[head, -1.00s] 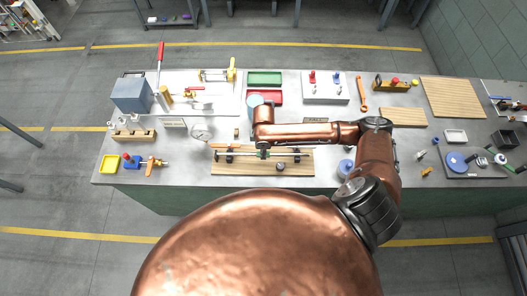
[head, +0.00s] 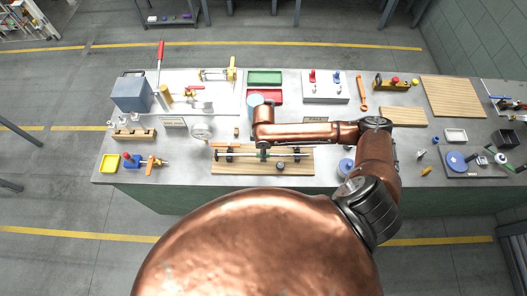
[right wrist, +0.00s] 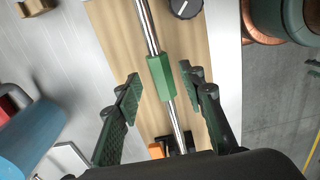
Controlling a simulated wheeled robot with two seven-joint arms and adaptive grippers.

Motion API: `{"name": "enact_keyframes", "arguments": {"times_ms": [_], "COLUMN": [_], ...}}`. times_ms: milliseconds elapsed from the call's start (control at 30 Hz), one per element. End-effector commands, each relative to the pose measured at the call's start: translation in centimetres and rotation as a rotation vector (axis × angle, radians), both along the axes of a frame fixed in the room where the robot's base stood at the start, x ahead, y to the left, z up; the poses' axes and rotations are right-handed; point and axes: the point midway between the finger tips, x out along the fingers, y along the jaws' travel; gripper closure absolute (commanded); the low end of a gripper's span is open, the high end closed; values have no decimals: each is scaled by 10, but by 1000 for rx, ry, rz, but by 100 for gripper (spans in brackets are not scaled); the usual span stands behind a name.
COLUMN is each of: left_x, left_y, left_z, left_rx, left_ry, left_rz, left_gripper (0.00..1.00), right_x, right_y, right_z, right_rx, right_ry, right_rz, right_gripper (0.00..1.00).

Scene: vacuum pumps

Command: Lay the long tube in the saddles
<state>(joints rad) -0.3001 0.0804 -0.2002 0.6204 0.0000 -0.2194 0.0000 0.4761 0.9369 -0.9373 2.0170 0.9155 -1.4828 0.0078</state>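The long tube (head: 240,154) is a thin silvery rod lying lengthwise over the wooden board (head: 219,169) at the front of the bench. It also shows in the right wrist view (right wrist: 148,28), with a green six-sided grip block (right wrist: 160,76) around it. Dark saddles stand on the board near both ends, one at the left (head: 229,154) and one at the right (head: 297,153). The tube lines up with them; full seating is too small to tell. My right gripper (right wrist: 159,88) is open, its fingers on either side of the green block with gaps. My left gripper is out of view.
A black round knob (right wrist: 185,6) sits on the board beside the tube. A gauge (head: 201,132) stands behind the board's left end, and a blue round part (head: 346,167) lies to its right. A light-blue cylinder (right wrist: 32,135) is close to my right gripper.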

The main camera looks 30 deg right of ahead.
Motion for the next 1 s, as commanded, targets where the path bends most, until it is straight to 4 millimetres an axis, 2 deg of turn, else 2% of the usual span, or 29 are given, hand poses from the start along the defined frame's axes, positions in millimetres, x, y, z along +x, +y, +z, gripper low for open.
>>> {"name": "enact_keyframes", "arguments": {"times_ms": [167, 500, 700, 1000], "left_x": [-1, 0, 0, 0], "left_y": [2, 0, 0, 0], "left_z": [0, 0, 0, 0], "left_rx": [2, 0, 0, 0], "left_ry": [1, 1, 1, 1], "left_rz": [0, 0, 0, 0], "left_gripper": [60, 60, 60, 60], "right_x": [1, 2, 1, 0], "right_y": [0, 0, 0, 0], "right_z": [11, 79, 109, 120], "right_rx": [1, 0, 0, 1], "right_ry": [-2, -5, -2, 1], "right_rz": [1, 1, 1, 0], "right_gripper": [63, 63, 63, 63]}}
